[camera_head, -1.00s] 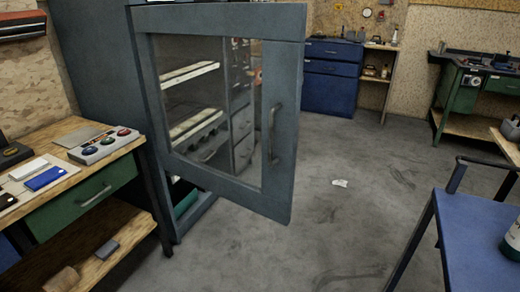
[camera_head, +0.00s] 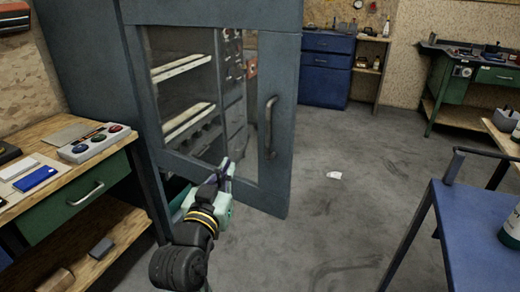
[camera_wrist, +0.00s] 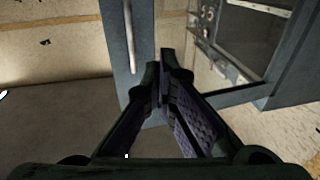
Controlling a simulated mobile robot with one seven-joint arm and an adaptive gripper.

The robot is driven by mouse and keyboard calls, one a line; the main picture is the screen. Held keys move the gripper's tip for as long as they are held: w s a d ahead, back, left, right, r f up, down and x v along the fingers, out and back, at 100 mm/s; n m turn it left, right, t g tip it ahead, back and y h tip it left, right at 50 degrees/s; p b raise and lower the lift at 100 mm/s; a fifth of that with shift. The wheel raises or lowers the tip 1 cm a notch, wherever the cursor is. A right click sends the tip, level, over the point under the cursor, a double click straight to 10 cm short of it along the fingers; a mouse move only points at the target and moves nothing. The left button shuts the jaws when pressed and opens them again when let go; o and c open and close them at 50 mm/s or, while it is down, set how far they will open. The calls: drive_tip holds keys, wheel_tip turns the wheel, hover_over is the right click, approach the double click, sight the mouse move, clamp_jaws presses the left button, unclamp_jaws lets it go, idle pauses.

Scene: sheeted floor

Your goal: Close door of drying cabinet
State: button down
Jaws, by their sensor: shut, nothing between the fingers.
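The drying cabinet (camera_head: 80,60) stands at the left in the head view. Its grey-blue framed glass door (camera_head: 275,185) stands open, swung out toward me. A vertical handle (camera_head: 269,127) is on the right side of the door frame. My gripper (camera_head: 226,168) is shut and empty, in front of the lower part of the door glass, left of and below the handle. In the wrist view my shut fingers (camera_wrist: 163,75) point toward the door frame (camera_wrist: 133,75), with the handle (camera_wrist: 129,35) above and left of them. I cannot tell whether the fingertips touch the door.
A workbench with a green drawer (camera_head: 75,195) and a button box (camera_head: 95,142) stands close at the left. A blue table (camera_head: 475,225) is at the right. The floor between (camera_head: 335,225) is open, with a small white scrap (camera_head: 334,176) on it.

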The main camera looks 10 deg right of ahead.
drive_tip(key=w+d+f+m+g+h, duration=0.1)
drive_tip(key=w+d+f, duration=0.1)
drive_tip(key=w+d, duration=0.8)
drive_tip(key=shift+w+p, duration=0.45)
drive_tip(key=shift+w, duration=0.2)
drive_tip(key=shift+d, duration=0.2)
